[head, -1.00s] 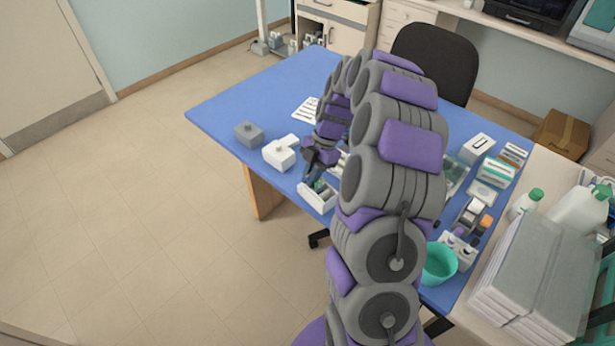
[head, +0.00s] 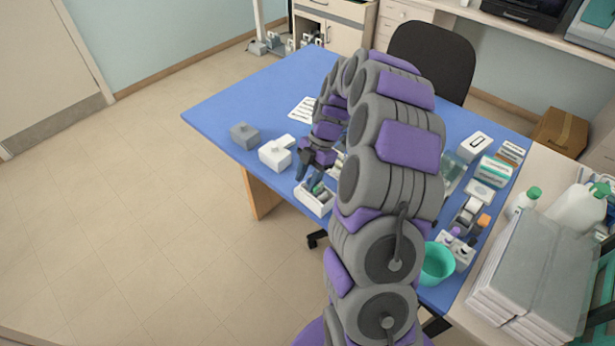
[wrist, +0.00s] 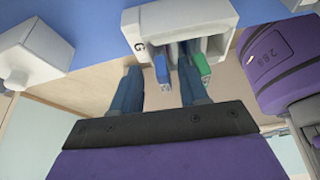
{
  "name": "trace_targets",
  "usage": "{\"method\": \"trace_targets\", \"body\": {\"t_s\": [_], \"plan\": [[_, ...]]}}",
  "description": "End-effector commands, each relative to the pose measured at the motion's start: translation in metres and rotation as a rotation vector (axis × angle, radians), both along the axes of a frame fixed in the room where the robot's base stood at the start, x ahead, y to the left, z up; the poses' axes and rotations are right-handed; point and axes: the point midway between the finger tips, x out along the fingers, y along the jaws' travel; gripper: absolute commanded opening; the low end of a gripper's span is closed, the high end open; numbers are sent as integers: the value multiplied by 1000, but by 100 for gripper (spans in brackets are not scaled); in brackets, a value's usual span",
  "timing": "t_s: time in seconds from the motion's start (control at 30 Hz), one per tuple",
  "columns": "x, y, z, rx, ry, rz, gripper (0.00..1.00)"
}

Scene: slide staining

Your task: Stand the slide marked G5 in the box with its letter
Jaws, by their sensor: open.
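A white open box (head: 315,203) stands at the near edge of the blue table in the head view. In the wrist view this box (wrist: 180,16) carries the letter G. Two slides stand in it: one with a blue end (wrist: 161,68) and one with a green end (wrist: 202,64). Their marks are too small to read, so I cannot tell which is G5. My gripper (wrist: 160,76) is open over the box, its fingers on either side of the blue-ended slide; I cannot tell whether they touch it. It also shows in the head view (head: 311,177).
A white lidded box (head: 276,154) and a grey one (head: 244,135) stand left of the open box. A printed sheet (head: 303,109) lies behind. My arm hides the table's middle. A teal bowl (head: 437,263) and several staining supplies stand right. The back left of the table is clear.

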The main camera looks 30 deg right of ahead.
Motion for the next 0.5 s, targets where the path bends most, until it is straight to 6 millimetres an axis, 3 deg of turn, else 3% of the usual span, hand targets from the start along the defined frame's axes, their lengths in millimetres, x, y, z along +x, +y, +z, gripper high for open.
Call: {"method": "trace_targets", "body": {"t_s": [0.27,0.5], "plan": [[2,-3,10,-3,-3,-1,44],[7,-24,52,0,-5,-2,44]]}}
